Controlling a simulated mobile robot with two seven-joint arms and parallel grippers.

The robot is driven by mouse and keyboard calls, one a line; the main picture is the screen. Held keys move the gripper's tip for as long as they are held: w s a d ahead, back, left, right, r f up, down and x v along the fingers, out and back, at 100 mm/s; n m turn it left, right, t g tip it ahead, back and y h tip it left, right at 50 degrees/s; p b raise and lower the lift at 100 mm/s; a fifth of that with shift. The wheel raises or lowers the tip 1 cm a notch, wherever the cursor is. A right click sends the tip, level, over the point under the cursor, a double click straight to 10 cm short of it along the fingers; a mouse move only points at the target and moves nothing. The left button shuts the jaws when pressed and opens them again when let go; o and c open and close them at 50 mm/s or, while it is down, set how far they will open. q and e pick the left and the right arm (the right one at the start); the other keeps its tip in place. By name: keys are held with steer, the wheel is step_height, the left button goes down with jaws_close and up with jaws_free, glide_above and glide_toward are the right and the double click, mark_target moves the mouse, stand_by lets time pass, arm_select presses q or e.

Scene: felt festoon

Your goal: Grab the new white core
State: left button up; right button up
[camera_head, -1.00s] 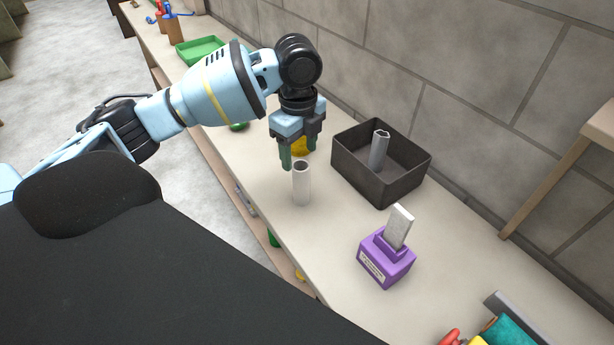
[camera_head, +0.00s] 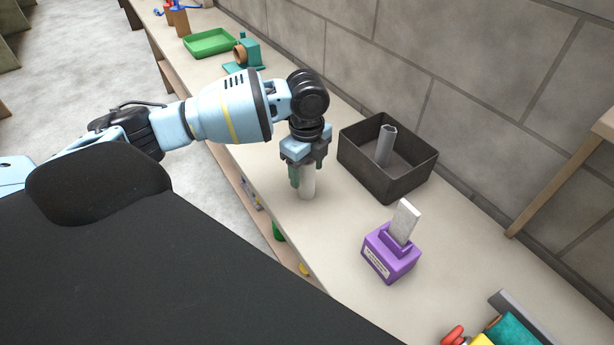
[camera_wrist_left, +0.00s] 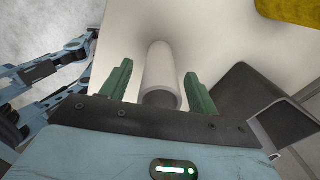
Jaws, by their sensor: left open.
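The white core (camera_head: 308,184) is a pale upright tube standing on the bench. In the head view my left gripper (camera_head: 303,178) is over it, pointing down, with its fingers around the upper part of the tube. In the left wrist view the white core (camera_wrist_left: 161,75) stands between the two green fingers of my left gripper (camera_wrist_left: 158,88), with a gap on each side. The gripper is open. The core's top is hidden by the gripper in the head view. My right gripper is not in view.
A dark open box (camera_head: 362,179) with a grey tube (camera_head: 385,146) inside stands right of the gripper. A purple block (camera_head: 390,258) holding a pale slab (camera_head: 404,221) is nearer. A green tray (camera_head: 209,43) and a teal device (camera_head: 248,52) are farther back.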

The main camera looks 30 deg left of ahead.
arm_select(q)
steer(key=c, duration=1.1)
step_height(320, 180, up, 10)
